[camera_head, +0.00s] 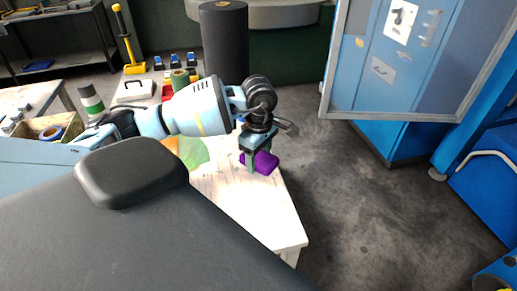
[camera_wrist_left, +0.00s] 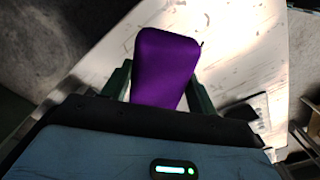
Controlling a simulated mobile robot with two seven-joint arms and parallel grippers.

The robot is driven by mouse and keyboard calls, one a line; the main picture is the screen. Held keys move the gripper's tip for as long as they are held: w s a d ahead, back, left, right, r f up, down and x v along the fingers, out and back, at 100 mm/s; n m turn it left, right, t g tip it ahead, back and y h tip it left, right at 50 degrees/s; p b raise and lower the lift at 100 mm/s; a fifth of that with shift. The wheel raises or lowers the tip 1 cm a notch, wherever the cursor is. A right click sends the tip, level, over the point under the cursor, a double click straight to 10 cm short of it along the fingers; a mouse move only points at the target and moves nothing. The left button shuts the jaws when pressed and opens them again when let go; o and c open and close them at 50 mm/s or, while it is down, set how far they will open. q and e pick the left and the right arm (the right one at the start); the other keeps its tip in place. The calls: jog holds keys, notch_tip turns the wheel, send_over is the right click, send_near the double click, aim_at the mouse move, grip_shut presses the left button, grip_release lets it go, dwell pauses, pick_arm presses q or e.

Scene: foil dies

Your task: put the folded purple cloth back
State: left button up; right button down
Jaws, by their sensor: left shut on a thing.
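The folded purple cloth (camera_head: 265,162) shows at my left gripper (camera_head: 254,162), over the right edge of the white worktable (camera_head: 265,208). In the left wrist view the cloth (camera_wrist_left: 166,62) is a smooth purple block between the two dark green fingers of my left gripper (camera_wrist_left: 158,82), which is shut on it. The cloth's near end is hidden by the gripper body. I cannot tell whether the cloth touches the tabletop. My right gripper is not in view.
A green cloth (camera_head: 193,153) lies on the table under my left arm. A black roll (camera_head: 224,45) stands behind the arm. A wooden box (camera_head: 45,131) is at the left. A blue cabinet door (camera_head: 395,60) stands at the right, with clear floor (camera_head: 345,200) before it.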

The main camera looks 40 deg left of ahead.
pick_arm(q)
jog(key=s+d+r+m, duration=0.1)
jog(key=s+d+m, duration=0.2)
jog(key=d+m, duration=0.4)
jog(key=s+d+r+m, duration=0.2)
jog(key=s+d+m, duration=0.2)
jog(key=d+m, duration=0.4)
jog(key=m, duration=0.4)
jog(key=shift+d, duration=0.15)
jog(key=shift+s+r, duration=0.1)
